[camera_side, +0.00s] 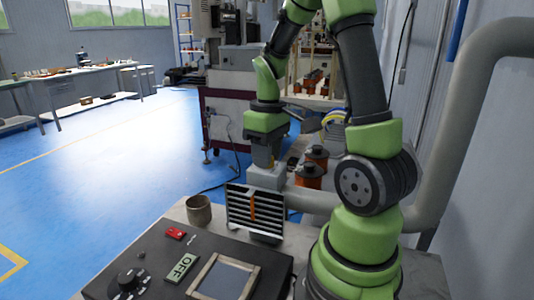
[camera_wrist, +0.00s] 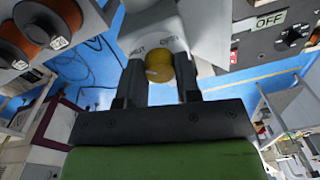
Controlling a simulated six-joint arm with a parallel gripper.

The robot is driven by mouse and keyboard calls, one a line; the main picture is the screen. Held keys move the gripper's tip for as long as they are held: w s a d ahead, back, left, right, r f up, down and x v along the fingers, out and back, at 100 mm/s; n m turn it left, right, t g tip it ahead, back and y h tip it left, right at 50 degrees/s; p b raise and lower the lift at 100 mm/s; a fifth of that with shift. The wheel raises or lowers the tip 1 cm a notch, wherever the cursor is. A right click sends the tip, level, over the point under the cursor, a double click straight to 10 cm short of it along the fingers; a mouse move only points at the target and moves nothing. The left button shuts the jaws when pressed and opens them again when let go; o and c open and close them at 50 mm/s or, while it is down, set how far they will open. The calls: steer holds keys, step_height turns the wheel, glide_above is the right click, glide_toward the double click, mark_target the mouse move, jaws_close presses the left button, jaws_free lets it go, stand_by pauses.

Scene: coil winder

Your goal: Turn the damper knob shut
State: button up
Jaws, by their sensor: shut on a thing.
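The damper knob (camera_wrist: 159,66) is a round, yellow-brown knob on a pale grey housing in the wrist view. Small lettering shows on the housing to either side of it, too blurred to read surely. My gripper (camera_wrist: 160,74) is shut on the knob, one dark finger on each side. I see no pointer, so the knob's setting cannot be told. In the side view my gripper (camera_side: 266,160) points down at the pale housing (camera_side: 266,178) on the grey duct, and hides the knob. The black slatted vent (camera_side: 238,207) stands in front, with an orange strip over its slats.
A control box (camera_side: 150,252) with a black dial, red switch, OFF label and screen sits on the bench in front. A mug (camera_side: 199,209) stands left of the vent. Orange coils (camera_side: 308,176) stand behind the duct. A thick grey pipe (camera_side: 462,120) rises at right.

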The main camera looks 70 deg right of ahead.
steer(key=o, duration=0.9)
steer(key=r, duration=1)
steer(key=shift+d, duration=0.2)
steer(key=s+a+t, duration=0.1)
steer(key=a+t, duration=0.1)
steer(key=a, duration=0.3)
steer(key=s+a+r+m+t+y, duration=0.1)
steer(key=s+a+t, duration=0.1)
steer(key=a, duration=0.4)
steer(key=s+a+r+m+t, duration=0.1)
steer(key=s+a+t, duration=0.1)
steer(key=a, duration=0.4)
steer(key=shift+s+a+r+t, duration=0.1)
steer(key=shift+r+t, duration=0.05)
steer(key=shift+t, duration=0.45)
